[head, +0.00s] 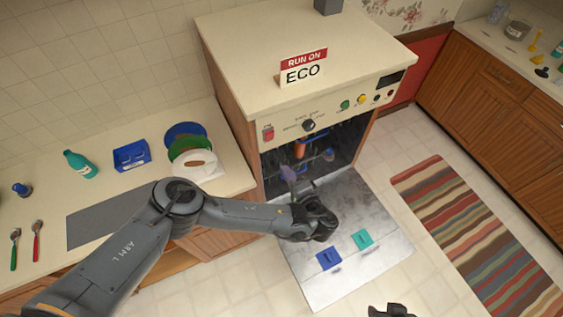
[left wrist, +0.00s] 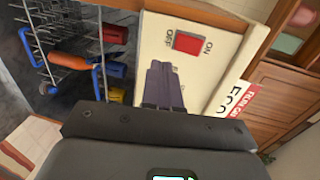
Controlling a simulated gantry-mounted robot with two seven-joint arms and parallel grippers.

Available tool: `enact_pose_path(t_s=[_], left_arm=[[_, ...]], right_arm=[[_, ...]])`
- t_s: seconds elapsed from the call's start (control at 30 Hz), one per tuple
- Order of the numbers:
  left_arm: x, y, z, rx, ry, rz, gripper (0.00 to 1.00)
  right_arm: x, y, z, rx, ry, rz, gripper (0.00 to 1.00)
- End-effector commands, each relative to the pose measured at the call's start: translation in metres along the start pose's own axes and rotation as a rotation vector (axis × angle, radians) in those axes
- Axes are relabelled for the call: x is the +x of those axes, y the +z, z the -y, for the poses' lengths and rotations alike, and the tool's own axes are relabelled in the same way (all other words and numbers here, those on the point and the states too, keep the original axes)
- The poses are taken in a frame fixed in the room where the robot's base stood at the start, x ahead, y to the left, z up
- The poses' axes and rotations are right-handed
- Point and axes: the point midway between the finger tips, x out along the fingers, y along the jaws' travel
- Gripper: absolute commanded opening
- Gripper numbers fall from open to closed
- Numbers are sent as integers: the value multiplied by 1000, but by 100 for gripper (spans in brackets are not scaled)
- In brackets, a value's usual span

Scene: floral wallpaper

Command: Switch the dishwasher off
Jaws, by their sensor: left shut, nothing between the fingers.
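The dishwasher (head: 328,118) stands under the counter with its door (head: 352,255) folded down. Its red power switch (head: 268,133) is at the left end of the cream control panel. In the left wrist view the red switch (left wrist: 187,42) sits between the labels ON and OFF; I cannot tell which side is pressed. My left gripper (head: 288,174) is in front of the open tub, below and right of the switch. In the wrist view its shut, empty fingers (left wrist: 160,68) point at the panel near the switch. A dark part at the bottom edge may be my right gripper (head: 390,311).
A dial (head: 309,125) and several coloured buttons are farther right on the panel. A RUN ON ECO sign (head: 302,69) stands on top. The rack (left wrist: 38,45) holds an orange-handled item. Blue (head: 329,258) and teal (head: 362,239) pieces lie on the door. Plates (head: 190,150) stand on the left counter.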

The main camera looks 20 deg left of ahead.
Motion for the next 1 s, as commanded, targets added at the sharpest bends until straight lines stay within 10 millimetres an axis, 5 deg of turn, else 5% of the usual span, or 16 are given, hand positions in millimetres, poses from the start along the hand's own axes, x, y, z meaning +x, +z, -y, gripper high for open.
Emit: enact_pose_path(t_s=[0.3,0.87,1.0], left_arm=[[-32,0,-12,1,0,0,0],[-35,1,-13,2,1,1,0],[-41,8,-29,22,23,4,0]], right_arm=[[12,4,-1,-7,5,1,43],[12,4,0,-2,1,-1,43],[10,3,1,1,-1,-2,43]])
